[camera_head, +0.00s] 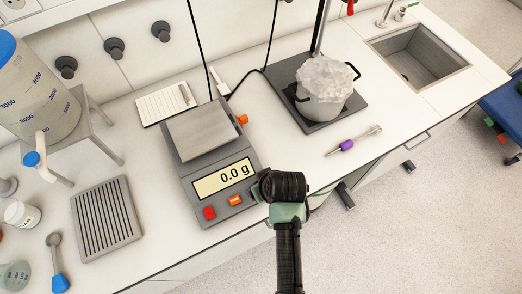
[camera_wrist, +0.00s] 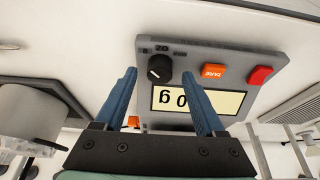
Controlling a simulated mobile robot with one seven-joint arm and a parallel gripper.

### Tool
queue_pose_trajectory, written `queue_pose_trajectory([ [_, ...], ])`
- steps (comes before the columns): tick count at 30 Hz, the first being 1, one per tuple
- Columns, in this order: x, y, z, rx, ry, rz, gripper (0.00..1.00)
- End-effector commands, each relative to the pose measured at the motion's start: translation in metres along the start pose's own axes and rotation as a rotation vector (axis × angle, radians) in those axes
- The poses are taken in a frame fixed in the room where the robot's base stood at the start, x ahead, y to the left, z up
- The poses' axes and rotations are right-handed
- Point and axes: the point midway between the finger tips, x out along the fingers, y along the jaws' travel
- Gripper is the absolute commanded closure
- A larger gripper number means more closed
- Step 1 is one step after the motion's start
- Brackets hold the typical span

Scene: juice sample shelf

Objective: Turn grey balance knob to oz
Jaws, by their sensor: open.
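In the wrist view the balance (camera_wrist: 240,62) appears upside down. The dark grey knob (camera_wrist: 159,69) sits on its front panel beside the display (camera_wrist: 175,101), with a small pale pointer mark and tiny lettering near it. My gripper (camera_wrist: 160,73) is open, its blue fingers on either side of the knob in the picture; contact cannot be told. In the head view my wrist (camera_head: 282,187) hides the knob and the fingers.
An orange button (camera_wrist: 213,71) and a red button (camera_wrist: 259,76) share the panel. A notepad (camera_head: 163,106) lies behind the balance, a ridged grey rack (camera_head: 106,216) to its left.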

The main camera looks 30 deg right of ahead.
Motion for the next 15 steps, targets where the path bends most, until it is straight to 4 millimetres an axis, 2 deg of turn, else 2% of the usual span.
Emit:
queue_pose_trajectory([
  [6, 0.0125, 0.0002, 0.0002, 0.0, -0.001, 0.0, 0.28],
  [15, 0.0136, 0.0001, 0.0, 0.0, 0.0, 0.001, 0.3],
])
